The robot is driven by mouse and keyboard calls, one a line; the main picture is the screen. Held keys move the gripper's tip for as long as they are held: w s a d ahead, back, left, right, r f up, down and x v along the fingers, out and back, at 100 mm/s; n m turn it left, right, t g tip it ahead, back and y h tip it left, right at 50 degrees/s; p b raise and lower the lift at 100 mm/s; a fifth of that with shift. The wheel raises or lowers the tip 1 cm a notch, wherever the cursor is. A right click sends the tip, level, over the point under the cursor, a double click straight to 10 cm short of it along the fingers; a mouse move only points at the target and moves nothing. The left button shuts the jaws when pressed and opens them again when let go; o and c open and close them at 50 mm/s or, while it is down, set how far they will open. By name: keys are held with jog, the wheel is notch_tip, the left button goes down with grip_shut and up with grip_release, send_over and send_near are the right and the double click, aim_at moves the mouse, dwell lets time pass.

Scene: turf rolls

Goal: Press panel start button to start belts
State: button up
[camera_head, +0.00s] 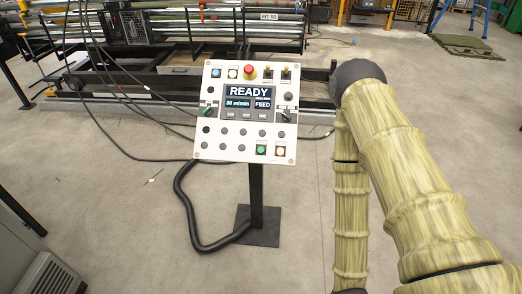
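The control panel (223,128) is a pale, slightly tilted board on a dark post, in the middle of the head view. Its screen (248,97) reads READY, with "30 m/min" and FEED below. A green button (261,150) sits at the lower right, with a whitish button (280,151) beside it. A red mushroom button (249,71) is at the top, between a white button and black-and-yellow switches. A blue button (216,72) is at the upper left. I cannot read the small labels. My arm, in a tan sleeve, is at the right, apart from the panel; my gripper is not visible.
A conveyor machine (180,85) with rollers stands behind the panel. A black hose (187,214) curves to the post's base plate (258,226). Thin cables cross the floor at left. A grey cabinet (45,272) is at lower left. The floor before the panel is clear.

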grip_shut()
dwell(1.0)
